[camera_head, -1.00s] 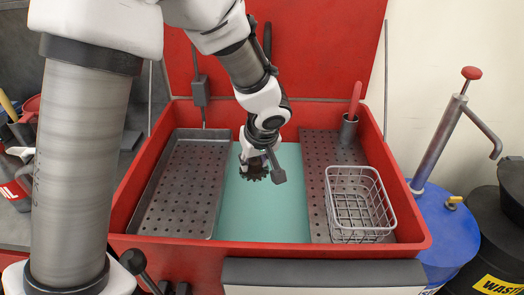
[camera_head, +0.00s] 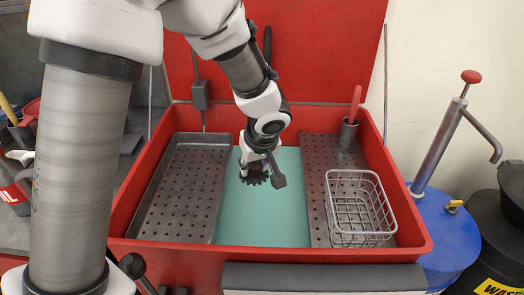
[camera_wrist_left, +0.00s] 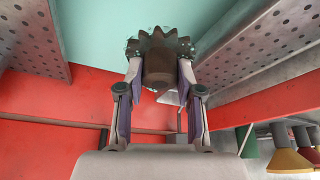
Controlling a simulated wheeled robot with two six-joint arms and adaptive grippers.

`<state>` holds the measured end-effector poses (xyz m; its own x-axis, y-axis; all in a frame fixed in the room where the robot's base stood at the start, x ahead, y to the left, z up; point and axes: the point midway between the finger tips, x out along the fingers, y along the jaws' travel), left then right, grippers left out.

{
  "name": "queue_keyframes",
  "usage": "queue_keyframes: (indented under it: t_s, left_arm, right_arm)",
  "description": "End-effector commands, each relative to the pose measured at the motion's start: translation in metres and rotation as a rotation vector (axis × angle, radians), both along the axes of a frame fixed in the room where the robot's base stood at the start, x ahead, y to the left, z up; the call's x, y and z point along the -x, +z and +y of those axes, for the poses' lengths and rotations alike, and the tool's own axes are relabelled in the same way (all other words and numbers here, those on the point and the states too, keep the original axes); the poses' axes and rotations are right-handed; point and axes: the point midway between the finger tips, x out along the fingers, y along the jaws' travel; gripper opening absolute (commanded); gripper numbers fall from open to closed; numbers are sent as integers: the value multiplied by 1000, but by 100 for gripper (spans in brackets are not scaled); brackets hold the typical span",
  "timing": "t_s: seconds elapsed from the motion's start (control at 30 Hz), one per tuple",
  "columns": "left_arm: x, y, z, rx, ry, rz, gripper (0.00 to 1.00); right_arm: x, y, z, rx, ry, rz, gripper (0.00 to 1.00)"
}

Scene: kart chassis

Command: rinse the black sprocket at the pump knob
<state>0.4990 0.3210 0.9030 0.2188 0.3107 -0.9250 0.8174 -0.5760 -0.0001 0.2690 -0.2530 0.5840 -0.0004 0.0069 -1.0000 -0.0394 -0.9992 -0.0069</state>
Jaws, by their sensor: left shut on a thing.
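The black sprocket (camera_head: 254,180) is over the teal floor of the red washer basin (camera_head: 120,207). My left gripper (camera_head: 256,172) reaches down from above and is shut on it. In the left wrist view the fingers of my left gripper (camera_wrist_left: 160,78) press on both sides of the sprocket (camera_wrist_left: 160,50), whose hub faces the camera. I cannot tell whether the sprocket touches the basin floor. A hand pump with a red knob (camera_head: 471,76) stands on a blue drum at the right, away from the sprocket. My right gripper does not show.
A perforated tray (camera_head: 180,195) lies at the left of the basin, a perforated shelf (camera_head: 318,160) at its right. A wire basket (camera_head: 360,208) sits on that shelf. A red-handled tool (camera_head: 356,100) stands in a cup behind. The teal floor near the front is clear.

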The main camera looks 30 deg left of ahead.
Motion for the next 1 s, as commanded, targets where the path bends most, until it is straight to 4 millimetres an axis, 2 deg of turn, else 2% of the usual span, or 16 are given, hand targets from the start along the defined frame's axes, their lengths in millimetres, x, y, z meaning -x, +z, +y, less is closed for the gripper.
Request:
queue_keyframes:
  t_s: [0.33, 0.8, 1.0]
  left_arm:
    - [2, 4, -1, -1, 0, -2, 0]
    - [41, 39, -15, -1, -1, -2, 0]
    - [47, 41, -17, 0, 0, -1, 0]
  right_arm:
    - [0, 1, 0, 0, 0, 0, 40]
    - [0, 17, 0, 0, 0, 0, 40]
    - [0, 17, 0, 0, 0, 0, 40]
